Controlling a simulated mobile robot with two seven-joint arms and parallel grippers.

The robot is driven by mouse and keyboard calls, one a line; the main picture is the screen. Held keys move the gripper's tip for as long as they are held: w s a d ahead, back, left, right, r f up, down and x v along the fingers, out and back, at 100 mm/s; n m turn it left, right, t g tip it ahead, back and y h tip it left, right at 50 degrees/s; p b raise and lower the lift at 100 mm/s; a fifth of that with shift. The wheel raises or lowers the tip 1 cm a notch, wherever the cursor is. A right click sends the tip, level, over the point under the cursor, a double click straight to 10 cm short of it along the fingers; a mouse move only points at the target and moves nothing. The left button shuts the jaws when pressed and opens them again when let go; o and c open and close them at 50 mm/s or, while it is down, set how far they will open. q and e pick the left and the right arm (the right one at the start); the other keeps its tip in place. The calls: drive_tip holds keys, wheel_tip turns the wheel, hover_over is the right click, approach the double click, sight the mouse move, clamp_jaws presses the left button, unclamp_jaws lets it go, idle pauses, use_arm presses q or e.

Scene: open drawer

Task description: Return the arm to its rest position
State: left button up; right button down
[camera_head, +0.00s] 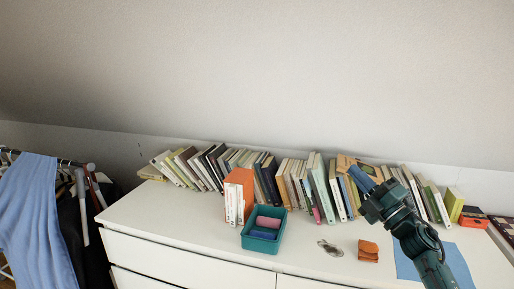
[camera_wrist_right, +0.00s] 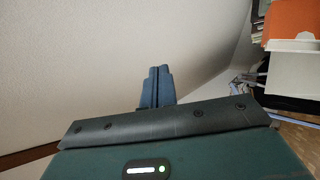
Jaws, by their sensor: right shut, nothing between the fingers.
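My right arm rises from the bottom right in the head view. Its gripper (camera_head: 359,177) is raised above the white dresser (camera_head: 205,240), in front of the row of books. The blue fingers are together and empty. In the wrist view the right gripper's fingers (camera_wrist_right: 155,82) also show closed against each other, with pale wall behind them. The gripper hides part of the books and of the dresser top. My left gripper is in neither view.
A teal bin (camera_head: 254,243) holds pink and blue items. A metallic object (camera_head: 330,248), an orange wallet-like item (camera_head: 368,250) and a blue cloth (camera_head: 457,262) lie on the dresser. Books (camera_head: 318,190) line the back. Clothes (camera_head: 35,215) hang at left.

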drive_tip(key=w+d+f+m+g+h, duration=0.1)
drive_tip(key=w+d+f+m+h, duration=0.1)
drive_tip(key=d+f+m+h, duration=0.55)
drive_tip(key=w+d+f+m+g+h, duration=0.1)
drive_tip(key=w+d+f+m+h, duration=0.2)
drive_tip(key=m+h, duration=0.85)
drive_tip(key=s+a+f+m+g+y, duration=0.1)
drive_tip(key=s+a+f+g+y, duration=0.1)
drive_tip(key=s+a+f+y, duration=0.5)
drive_tip(key=s+a+f+m+g, duration=0.1)
drive_tip(key=s+a+f, duration=0.3)
drive_tip(key=s+f, duration=0.7)
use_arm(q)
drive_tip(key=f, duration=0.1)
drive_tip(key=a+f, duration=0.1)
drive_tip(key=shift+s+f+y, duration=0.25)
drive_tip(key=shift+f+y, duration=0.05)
use_arm(e)
drive_tip(key=s+a+f+g+y, duration=0.1)
drive_tip(key=s+a+f+g, duration=0.1)
drive_tip(key=s, duration=0.9)
drive_tip(key=s+a+f+m+g+y, duration=0.1)
drive_tip(key=s+a+f, duration=0.4)
drive_tip(key=s, duration=0.6)
drive_tip(key=shift+a+f+g, duration=0.3)
drive_tip(key=shift+a+g, duration=0.1)
drive_tip(key=shift+a, duration=0.8)
